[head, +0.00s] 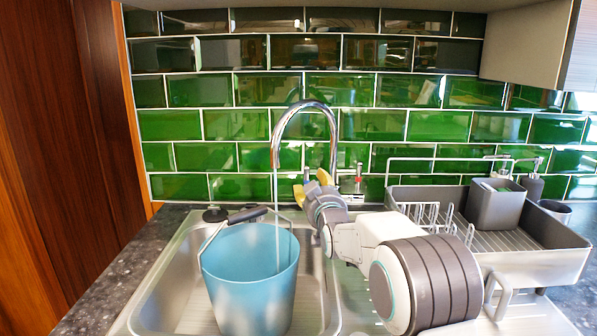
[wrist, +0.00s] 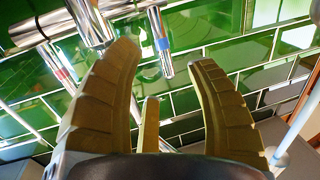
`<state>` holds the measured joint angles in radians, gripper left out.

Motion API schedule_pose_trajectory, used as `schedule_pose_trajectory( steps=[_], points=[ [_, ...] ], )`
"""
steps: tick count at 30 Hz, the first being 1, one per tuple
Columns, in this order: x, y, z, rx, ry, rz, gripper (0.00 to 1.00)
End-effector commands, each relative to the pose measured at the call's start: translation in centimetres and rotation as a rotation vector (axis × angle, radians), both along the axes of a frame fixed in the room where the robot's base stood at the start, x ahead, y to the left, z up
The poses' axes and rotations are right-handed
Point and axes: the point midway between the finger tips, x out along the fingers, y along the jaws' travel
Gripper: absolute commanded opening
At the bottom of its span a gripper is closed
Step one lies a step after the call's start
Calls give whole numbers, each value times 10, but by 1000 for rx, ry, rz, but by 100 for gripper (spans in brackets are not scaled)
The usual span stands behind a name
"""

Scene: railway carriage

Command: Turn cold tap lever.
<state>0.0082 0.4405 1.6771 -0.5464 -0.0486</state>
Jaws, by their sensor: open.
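The chrome tap (head: 333,130) has a tall curved spout over the sink. In the wrist view, the lever with a blue band (wrist: 160,42), the cold one, hangs down between and beyond my fingertips, with no clear contact. In the head view, my gripper mostly hides that lever. The lever with a red band (head: 358,182) stands to the right; it also shows in the wrist view (wrist: 58,66). My gripper (head: 311,184) is open at the tap's base, its yellow fingers (wrist: 165,58) apart and empty. A thin stream, seemingly water, falls from the spout.
A blue bucket (head: 245,285) stands in the steel sink (head: 172,290) under the spout. A dish rack (head: 535,262) with a grey caddy (head: 495,203) is at the right. Green tiles (head: 240,125) close off the back, and a wooden panel (head: 45,170) the left.

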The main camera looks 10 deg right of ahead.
Motion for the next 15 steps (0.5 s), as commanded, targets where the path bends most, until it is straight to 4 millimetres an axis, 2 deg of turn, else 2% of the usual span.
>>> schedule_pose_trajectory(
  steps=[15],
  points=[
    [51, 0, 0, 0, 0, 0, 51]
  ],
)
